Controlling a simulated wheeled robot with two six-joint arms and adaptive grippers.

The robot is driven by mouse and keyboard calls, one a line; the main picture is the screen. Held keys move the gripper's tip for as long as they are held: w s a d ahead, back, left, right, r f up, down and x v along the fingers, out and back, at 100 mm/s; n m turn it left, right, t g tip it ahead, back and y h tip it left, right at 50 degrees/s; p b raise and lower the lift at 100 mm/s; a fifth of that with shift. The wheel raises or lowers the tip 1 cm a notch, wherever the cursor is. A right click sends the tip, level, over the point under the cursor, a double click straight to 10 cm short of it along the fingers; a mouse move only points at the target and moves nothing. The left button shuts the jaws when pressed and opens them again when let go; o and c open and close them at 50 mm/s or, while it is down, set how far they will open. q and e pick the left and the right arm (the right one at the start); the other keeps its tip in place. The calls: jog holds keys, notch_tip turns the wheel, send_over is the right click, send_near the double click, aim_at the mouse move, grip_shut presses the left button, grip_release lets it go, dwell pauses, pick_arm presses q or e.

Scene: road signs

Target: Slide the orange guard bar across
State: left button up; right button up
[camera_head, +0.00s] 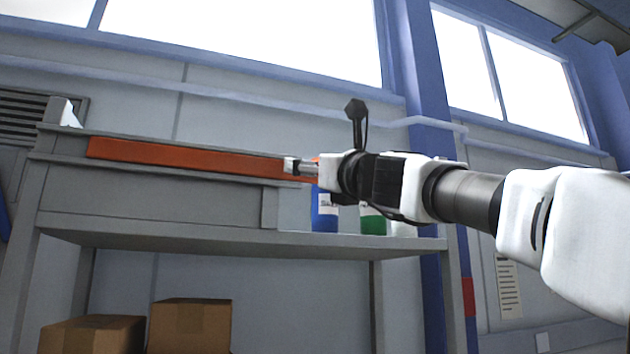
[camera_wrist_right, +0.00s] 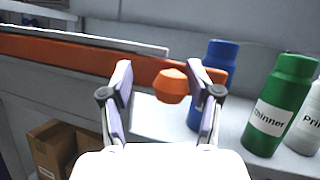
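The orange guard bar (camera_head: 185,156) lies lengthwise along the front of a grey bench-top housing in the head view. In the right wrist view the bar (camera_wrist_right: 60,53) crosses the upper part, and an orange faceted knob (camera_wrist_right: 172,86) sticks out near its right end. My right gripper (camera_head: 297,166) is at the bar's right end. In the wrist view its two fingers (camera_wrist_right: 158,85) stand apart with the knob between them, nearer the right finger; a gap shows on the left. Whether the right finger touches the knob cannot be told. My left gripper is not in view.
A blue bottle (camera_wrist_right: 220,62), a green thinner bottle (camera_wrist_right: 280,100) and a white bottle (camera_wrist_right: 305,120) stand on the bench, right of the knob. The grey bench (camera_head: 150,232) has cardboard boxes (camera_head: 190,325) beneath. A blue column (camera_head: 427,80) stands behind.

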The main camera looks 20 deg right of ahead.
jog(key=shift+d+f, duration=0.1)
jog(key=shift+f, duration=0.1)
jog(key=shift+s+d+r, duration=0.1)
jog(key=shift+s+d, duration=0.1)
jog(key=shift+s+a+r+n, duration=0.1)
jog(key=shift+s+a+n, duration=0.25)
jog(key=shift+n, duration=0.45)
jog(key=s+d+n+g+h+b, duration=0.1)
jog(key=s+d+n+g+h, duration=0.15)
jog(key=n, duration=1.15)
jog(key=s+d+n+g+h+b, duration=0.1)
jog(key=s+n, duration=0.3)
jog(key=n, duration=1.1)
jog(key=shift+y, duration=0.25)
jog(key=p+x, duration=0.6)
jog(key=x, duration=0.1)
jog(key=shift+a, duration=0.45)
jog(key=shift+w+p, duration=0.2)
jog(key=shift+p, duration=0.15)
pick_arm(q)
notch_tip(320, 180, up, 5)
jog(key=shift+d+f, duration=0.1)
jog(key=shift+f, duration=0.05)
pick_arm(e)
jog(key=shift+s+d+f, duration=0.1)
jog(key=shift+f, duration=0.15)
